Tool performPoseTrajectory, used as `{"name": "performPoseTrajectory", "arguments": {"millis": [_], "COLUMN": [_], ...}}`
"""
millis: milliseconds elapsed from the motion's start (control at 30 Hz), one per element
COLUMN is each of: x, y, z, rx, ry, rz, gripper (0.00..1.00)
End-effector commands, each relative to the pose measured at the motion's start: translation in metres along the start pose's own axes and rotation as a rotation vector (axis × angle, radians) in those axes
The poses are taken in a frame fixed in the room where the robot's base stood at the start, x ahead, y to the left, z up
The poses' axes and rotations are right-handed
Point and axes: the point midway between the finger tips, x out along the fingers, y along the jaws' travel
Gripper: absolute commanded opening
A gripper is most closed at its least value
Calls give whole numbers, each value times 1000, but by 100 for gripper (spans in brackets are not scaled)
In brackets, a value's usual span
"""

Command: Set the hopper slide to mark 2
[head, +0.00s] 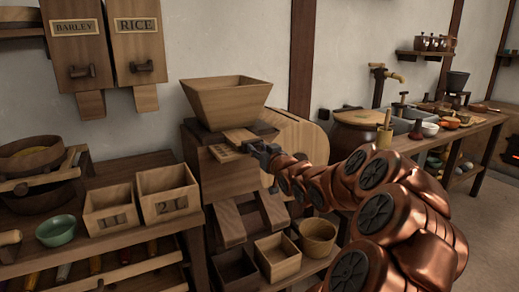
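The wooden hopper (227,100) stands open-topped on the mill's wooden body (226,180), left of centre in the head view. Below its right front, a pale flat wooden slide (240,136) sticks out. Under it is a small plate (225,153) with marks too small to read, so I cannot tell which mark the slide is at. My gripper (261,151) is at the slide's outer end, close to or touching it. Its fingers are small and dark here, and I cannot tell whether they grip the slide. My copper arm reaches in from the lower right.
Two wall bins labelled BARLEY (76,42) and RICE (135,38) hang at upper left. Boxes marked 1 (111,212) and 2 (168,195) and a green bowl (56,231) stand on the left bench. Open boxes (277,256) and a round tub (317,238) sit below the mill.

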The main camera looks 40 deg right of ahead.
Motion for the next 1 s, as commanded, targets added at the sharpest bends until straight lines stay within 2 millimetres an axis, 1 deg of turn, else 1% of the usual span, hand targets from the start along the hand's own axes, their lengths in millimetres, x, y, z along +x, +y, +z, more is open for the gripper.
{"name": "performPoseTrajectory", "arguments": {"millis": [33,233,533,667,767,1000], "x": [0,0,0,-6,-17,-50], "y": [1,0,0,1,2,1], "z": [0,0,0,0,-1,-1], "rx": [0,0,0,1,0,-1], "ry": [0,0,0,0,1,1], "rz": [1,1,1,2,4,3], "gripper": [37,57,57,57,57,57]}}
